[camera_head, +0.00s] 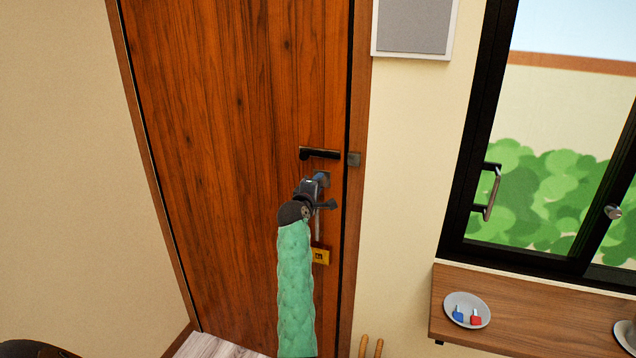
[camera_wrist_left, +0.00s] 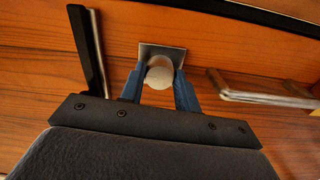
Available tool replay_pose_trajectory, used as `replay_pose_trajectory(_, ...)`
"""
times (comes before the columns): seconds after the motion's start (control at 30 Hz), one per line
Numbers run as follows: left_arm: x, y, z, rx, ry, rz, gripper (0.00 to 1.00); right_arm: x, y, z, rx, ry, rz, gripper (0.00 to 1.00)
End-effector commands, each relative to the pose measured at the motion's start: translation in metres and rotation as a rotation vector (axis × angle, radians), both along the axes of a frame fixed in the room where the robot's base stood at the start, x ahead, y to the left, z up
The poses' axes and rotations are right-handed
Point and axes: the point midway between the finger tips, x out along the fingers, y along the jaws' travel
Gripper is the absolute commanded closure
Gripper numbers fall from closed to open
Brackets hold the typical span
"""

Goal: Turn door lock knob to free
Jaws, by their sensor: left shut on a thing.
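The brown wooden door (camera_head: 230,90) fills the middle of the head view and appears closed in its frame. The lock knob (camera_wrist_left: 160,70) is a pale round knob on a square metal plate in the left wrist view. My left gripper (camera_wrist_left: 159,88) has its two blue fingers on either side of this knob, shut on it. I cannot read the knob's turn position. My right gripper is not in view.
A window with a dark frame (camera_head: 480,120) is on the right. Below it a wooden shelf (camera_head: 540,320) holds a dish (camera_head: 452,303) with a blue and a red item.

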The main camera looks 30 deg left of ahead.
Motion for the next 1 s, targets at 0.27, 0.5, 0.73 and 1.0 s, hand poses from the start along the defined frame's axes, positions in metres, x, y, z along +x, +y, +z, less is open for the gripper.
replay_pose_trajectory(0.27,0.0,0.001,0.001,-0.088,-0.021,0.001,0.91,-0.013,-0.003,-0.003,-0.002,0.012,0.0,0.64)
replay_pose_trajectory(0.5,-0.001,0.001,0.0,-0.107,-0.026,0.002,0.91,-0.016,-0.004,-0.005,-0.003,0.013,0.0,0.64)
replay_pose_trajectory(0.73,-0.001,0.001,0.0,-0.107,-0.026,0.002,0.91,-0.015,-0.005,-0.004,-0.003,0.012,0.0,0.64)
replay_pose_trajectory(1.0,0.0,0.001,0.0,-0.106,-0.026,0.001,0.46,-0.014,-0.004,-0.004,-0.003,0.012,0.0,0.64)
